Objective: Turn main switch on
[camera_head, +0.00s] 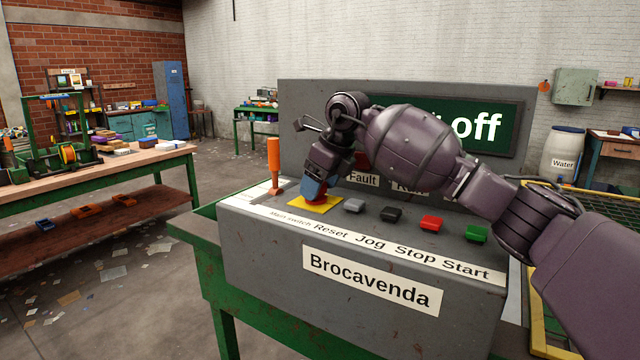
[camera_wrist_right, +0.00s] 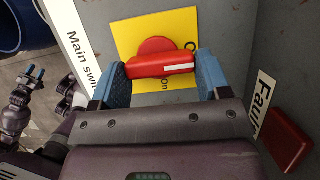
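The main switch is a red rotary knob (camera_wrist_right: 160,62) with a white mark on its bar, on a yellow plate (camera_wrist_right: 128,40); "On" is partly visible on the plate. In the head view the yellow plate (camera_head: 318,204) is at the left of the grey control panel, the knob mostly hidden by my gripper. My right gripper (camera_head: 313,190) is down over the switch. In the wrist view its blue fingers (camera_wrist_right: 160,72) stand wide apart, one at each end of the bar; contact is unclear. The sign (camera_head: 478,128) ends in "off", the rest hidden. A gripper, apparently my left (camera_wrist_right: 33,74), shows small at the wrist view's edge.
An orange upright handle (camera_head: 274,165) stands just left of the switch. Grey (camera_head: 354,205), black (camera_head: 391,214), red (camera_head: 431,223) and green (camera_head: 477,233) buttons line up to its right. A wooden workbench (camera_head: 130,163) stands at left, with open floor between.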

